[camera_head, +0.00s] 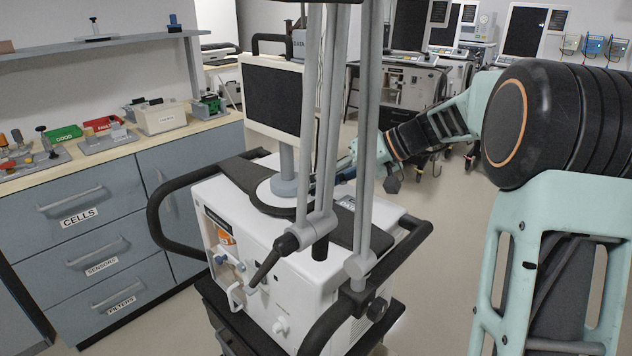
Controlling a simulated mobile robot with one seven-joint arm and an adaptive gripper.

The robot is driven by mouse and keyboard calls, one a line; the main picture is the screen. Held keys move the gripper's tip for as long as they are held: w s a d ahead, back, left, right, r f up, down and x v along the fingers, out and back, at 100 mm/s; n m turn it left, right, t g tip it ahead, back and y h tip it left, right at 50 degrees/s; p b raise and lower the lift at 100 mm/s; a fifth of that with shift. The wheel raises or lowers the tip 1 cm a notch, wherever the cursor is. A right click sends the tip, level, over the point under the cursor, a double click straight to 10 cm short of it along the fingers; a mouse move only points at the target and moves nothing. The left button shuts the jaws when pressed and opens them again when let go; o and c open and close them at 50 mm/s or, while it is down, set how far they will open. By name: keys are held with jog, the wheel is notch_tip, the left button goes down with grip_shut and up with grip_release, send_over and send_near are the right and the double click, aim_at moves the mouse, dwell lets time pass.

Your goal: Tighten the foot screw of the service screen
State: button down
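The service screen (272,95) has a dark panel in a pale frame. It stands on a grey post on top of a white ventilator (290,270). The post ends in a blue-grey foot collar (284,187) on a round pale base plate. I cannot make out the foot screw itself. My gripper (345,172) is just right of the foot, low over the ventilator top and reaching in from the right. Grey upright poles (363,150) cross in front of it and hide its fingertips. I cannot tell whether it touches anything.
Black handle rails (160,225) loop around the ventilator. A drawer cabinet (95,250) with a worktop of bins and fixtures stands at the left. More ventilators (400,85) line the back. Open floor shows at the centre right.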

jog(key=shift+m+y, duration=0.3)
jog(key=shift+y, duration=0.1)
jog(key=c, duration=1.8)
grip_release()
jog(key=shift+o, duration=0.2)
jog(key=shift+d, duration=0.1)
jog(key=shift+v, duration=3.95)
jog(key=shift+w, duration=0.1)
